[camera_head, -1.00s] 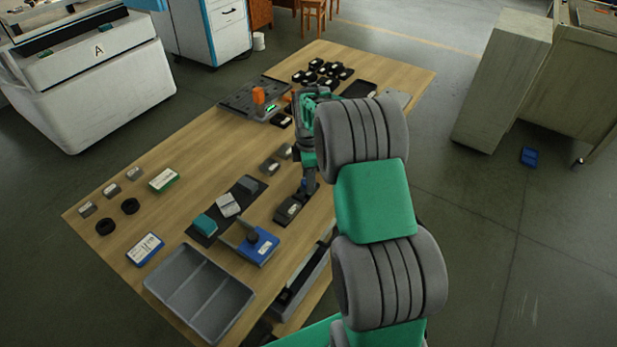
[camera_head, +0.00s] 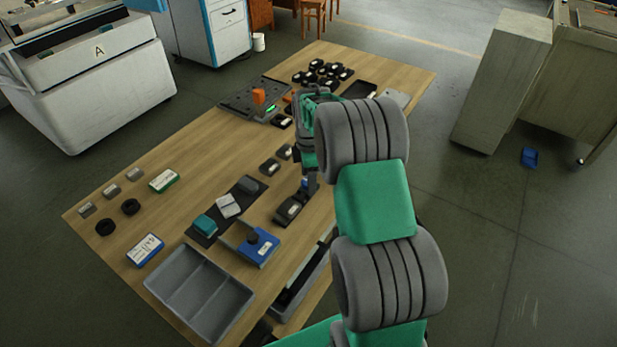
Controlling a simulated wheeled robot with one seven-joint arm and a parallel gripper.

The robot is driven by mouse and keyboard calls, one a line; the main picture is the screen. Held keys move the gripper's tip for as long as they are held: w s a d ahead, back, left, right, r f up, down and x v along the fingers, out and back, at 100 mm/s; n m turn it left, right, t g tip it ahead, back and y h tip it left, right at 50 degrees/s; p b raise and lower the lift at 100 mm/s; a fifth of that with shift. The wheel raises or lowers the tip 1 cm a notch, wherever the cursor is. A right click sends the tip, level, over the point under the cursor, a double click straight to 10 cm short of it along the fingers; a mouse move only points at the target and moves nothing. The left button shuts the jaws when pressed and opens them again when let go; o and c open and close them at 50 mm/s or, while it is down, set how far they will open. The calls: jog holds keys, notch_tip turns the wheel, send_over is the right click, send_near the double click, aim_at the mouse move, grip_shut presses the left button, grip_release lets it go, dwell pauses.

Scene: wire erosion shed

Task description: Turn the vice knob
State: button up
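A small dark device (camera_head: 289,211) with a pale label on top lies on the wooden table near its right edge. It may be the vice, but I cannot tell for sure. My gripper (camera_head: 307,188) points down at the far right end of this device, at or just above it. A blue block with a dark round knob (camera_head: 253,238) stands nearer, beside a grey plate.
A grey divided tray (camera_head: 160,285) sits at the table's near end. A dark mat (camera_head: 203,241) with small blocks lies left of the blue block. A dark plate (camera_head: 232,101) and several black parts (camera_head: 322,70) are at the far end. The table's middle left is clear.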

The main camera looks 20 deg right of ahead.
notch_tip(320, 180, up, 8)
jog(key=shift+f+b, duration=0.1)
jog(key=shift+b, duration=0.2)
jog(key=s+a+r+m+t, duration=0.1)
jog(key=s+a+r+m, duration=0.4)
jog(key=s+r, duration=0.15)
jog(key=s+a+m+t, duration=0.1)
jog(key=s+a+m, duration=0.2)
jog(key=s+m, duration=0.2)
jog(key=s+a+m+t+p, duration=0.1)
jog(key=s+a+m, duration=0.2)
jog(key=s, duration=0.7)
jog(key=m, duration=0.2)
jog(key=shift+s+a+m, duration=0.3)
jog(key=shift+s+a, duration=0.1)
